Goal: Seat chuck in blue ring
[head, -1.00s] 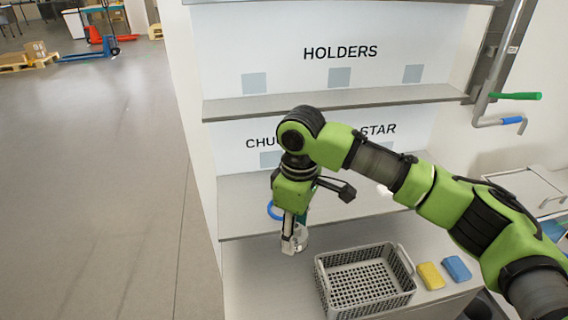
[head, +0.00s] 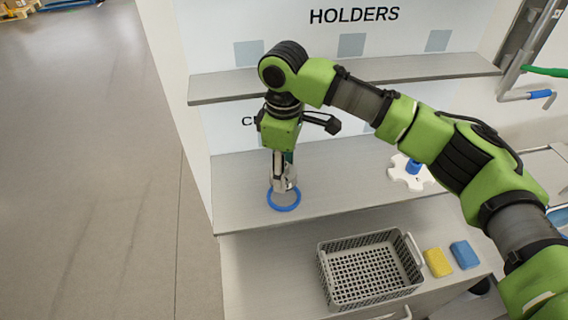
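The blue ring (head: 285,207) lies flat on the lower shelf, near its front left edge. The grey metallic chuck (head: 283,197) is upright, with its lower end inside the ring's outline. I cannot tell whether it rests on the shelf or is slightly above it. My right gripper (head: 284,180), its arm coming in from the right, points down with its fingers around the upper part of the chuck and looks shut on it. The fingers partly hide the chuck. My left gripper is not in view.
A white star-shaped part with a blue centre (head: 412,171) sits right on the same shelf. Below are a grey basket (head: 345,300), a yellow sponge (head: 437,262) and a blue sponge (head: 465,254). The upper shelf (head: 345,81) runs behind my arm. The lower shelf's middle is clear.

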